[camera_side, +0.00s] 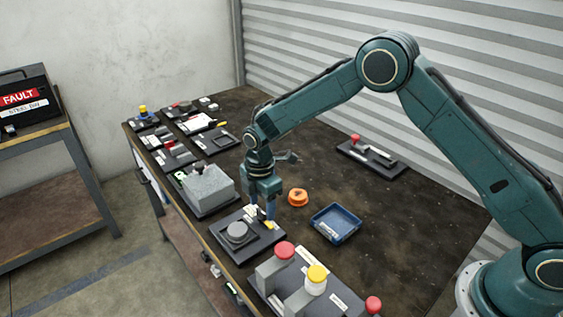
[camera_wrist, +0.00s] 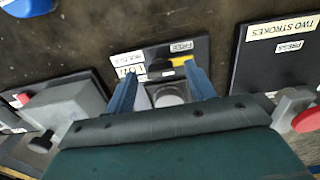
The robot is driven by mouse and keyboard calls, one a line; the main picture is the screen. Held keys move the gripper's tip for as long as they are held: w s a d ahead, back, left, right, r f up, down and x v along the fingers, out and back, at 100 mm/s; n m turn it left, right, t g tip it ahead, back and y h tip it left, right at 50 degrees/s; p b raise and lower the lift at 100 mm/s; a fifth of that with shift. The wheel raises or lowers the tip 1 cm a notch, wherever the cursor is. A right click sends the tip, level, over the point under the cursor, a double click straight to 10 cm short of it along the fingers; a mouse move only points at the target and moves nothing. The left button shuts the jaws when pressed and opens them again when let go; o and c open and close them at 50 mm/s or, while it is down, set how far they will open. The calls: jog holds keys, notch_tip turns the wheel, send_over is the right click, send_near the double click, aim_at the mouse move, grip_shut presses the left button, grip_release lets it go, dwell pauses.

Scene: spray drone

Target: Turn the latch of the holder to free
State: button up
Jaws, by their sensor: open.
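The holder (camera_side: 222,243) is a dark plate with a raised grey round part (camera_side: 237,231) near the front edge of the bench. Its yellow latch (camera_side: 268,225) shows at the plate's right side, beside my fingertips. In the wrist view the yellow latch (camera_wrist: 180,61) lies close to the FREE label (camera_wrist: 181,46), by the right fingertip; the LOCK label (camera_wrist: 130,71) is near the left fingertip. My gripper (camera_side: 263,214) is open and low over the plate, and it also shows in the wrist view (camera_wrist: 161,72). I cannot tell whether a finger touches the latch.
A grey block (camera_side: 208,188) on a plate stands to the left. A panel with red and yellow knobs (camera_side: 316,280) stands in front at right. An orange ring (camera_side: 298,197) and a blue tray (camera_side: 335,222) lie behind. The bench's right middle is clear.

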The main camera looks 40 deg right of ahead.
aim_at(262, 210)
notch_tip(262, 210, up, 13)
jog(key=shift+f, duration=0.2)
dwell(0.3)
jog(key=shift+r, duration=0.1)
jog(key=s+d+r+m+t, duration=0.1)
jog(key=s+d+r+m, duration=0.35)
jog(key=s+r, duration=0.35)
jog(key=s+d+r+m+t, duration=0.2)
jog(key=s+d+r+m, duration=0.25)
jog(key=s+r, duration=0.3)
jog(key=s+d+m+t, duration=0.1)
jog(key=s+m, duration=0.3)
jog(key=s, duration=0.5)
jog(key=s+d+m+t, duration=0.1)
jog(key=s+d+m, duration=0.3)
jog(key=s, duration=0.6)
jog(key=shift+d+m+t, duration=0.3)
jog(key=shift+m, duration=0.3)
